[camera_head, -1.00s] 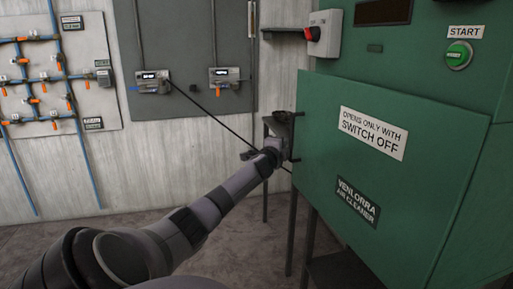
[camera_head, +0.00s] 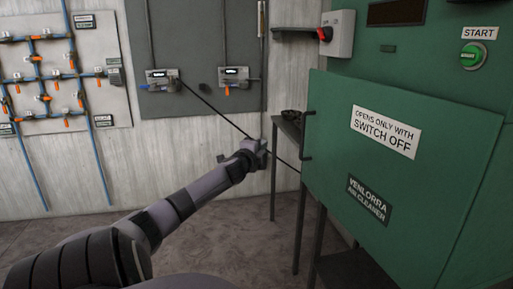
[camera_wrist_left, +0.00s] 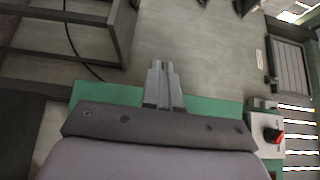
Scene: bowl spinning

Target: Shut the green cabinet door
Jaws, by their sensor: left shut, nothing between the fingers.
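The green cabinet door (camera_head: 405,225) fills the right of the head view, with a white label "OPENS ONLY WITH SWITCH OFF" and a dark "VENLORRA AIR CLEANER" plate. A dark handle (camera_head: 305,135) is on its left edge. I cannot tell for sure from this angle how far the door stands from the cabinet front. My left gripper (camera_head: 264,152) is left of the handle, apart from the door. In the wrist view its fingers (camera_wrist_left: 163,68) are shut and empty. A green surface (camera_wrist_left: 210,106) shows behind the hand there. My right gripper is not in view.
A grey switch box (camera_head: 338,35) with a red knob is on the cabinet above the door; it also shows in the wrist view (camera_wrist_left: 265,133). A green START button (camera_head: 473,56) is at upper right. A dark table (camera_head: 290,128) stands left of the door. Floor at left is clear.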

